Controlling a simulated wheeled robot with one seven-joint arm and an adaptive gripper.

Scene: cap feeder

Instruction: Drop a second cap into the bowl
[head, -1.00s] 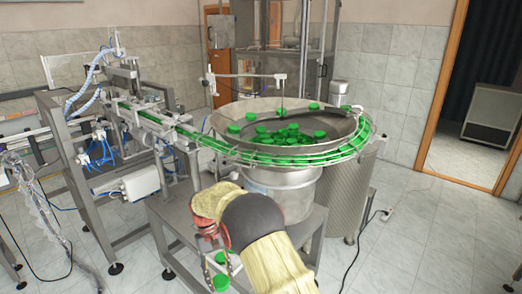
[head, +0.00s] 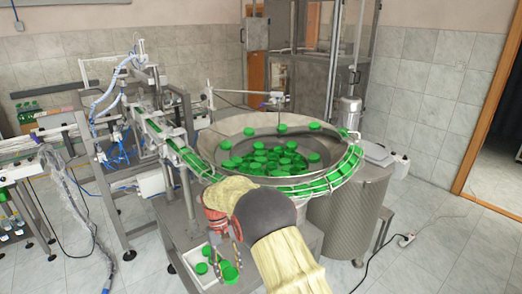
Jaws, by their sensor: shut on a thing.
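The steel feeder bowl (head: 228,127) stands in the middle of the head view, with several green caps (head: 262,160) heaped inside. More green caps line the curved track on its right rim. My gripper (head: 227,262) is low in front of the bowl, pointing down over a white tray (head: 177,258) on the steel table. It is shut on a green cap (head: 230,273) between its fingers. Loose green caps (head: 201,268) lie in the tray beside it. My forearm and wrist hide part of the bowl's stand and the table. The fingertips are small and partly unclear.
A capping machine with a green-filled chute (head: 160,135) stands left of the bowl. A thin arm with a sensor (head: 275,98) reaches over the bowl. A steel drum (head: 350,215) stands at the right. The floor at the right is mostly clear, apart from a cable.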

